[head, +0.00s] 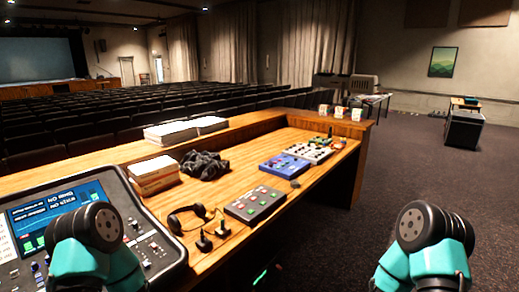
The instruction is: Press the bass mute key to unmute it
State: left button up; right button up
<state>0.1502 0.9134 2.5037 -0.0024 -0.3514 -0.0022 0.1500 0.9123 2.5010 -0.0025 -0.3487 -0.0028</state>
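The mixing desk console (160,252) sits at the lower left, with a lit blue screen (50,215) and rows of small knobs and keys. The screen's writing is too small to read surely. A grey box with red and green keys (255,204) lies on the wooden desk right of the console. I cannot tell which key is the bass mute key, nor whether it is lit. My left arm's teal and black link covers part of the console. My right arm's link stands at the lower right over the carpet. Neither gripper shows.
Headphones (190,218) lie between console and grey box, with two small black items beside them. A blue box (285,166), a white box (307,152), a dark cable heap (204,165) and paper stacks (153,172) stand farther back. The wooden desk (237,172) has bare room in its middle.

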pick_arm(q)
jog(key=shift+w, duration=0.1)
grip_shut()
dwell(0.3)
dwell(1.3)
